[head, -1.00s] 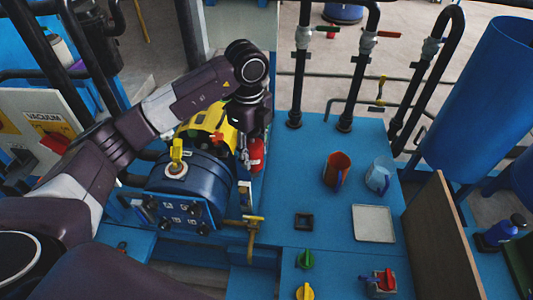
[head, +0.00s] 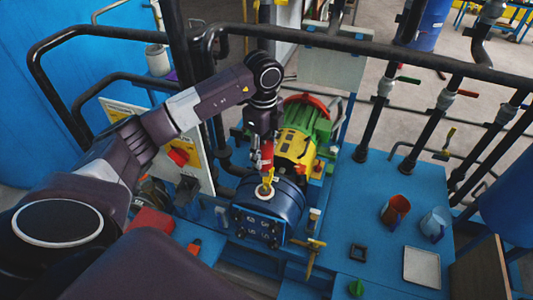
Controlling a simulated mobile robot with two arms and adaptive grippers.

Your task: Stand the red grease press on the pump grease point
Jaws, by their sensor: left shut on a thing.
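My left gripper (head: 265,138) comes down from the left arm and is shut on the red grease press (head: 267,157). The press hangs roughly upright, and the fingers hide part of it. Below it is the dark blue pump body (head: 290,203), with a yellow fitting in a pale ring (head: 263,191) on top. In the picture the lower end of the press is just above this fitting; I cannot tell if they touch. I cannot make out for sure which part is the grease point. My right gripper is not in view.
A yellow housing (head: 296,149) and green motor (head: 307,117) stand behind the pump. Black pipes rise behind my arm. To the right, the blue bench holds an orange-brown cup (head: 395,210), a light blue cup (head: 435,224) and a pale tray (head: 421,267).

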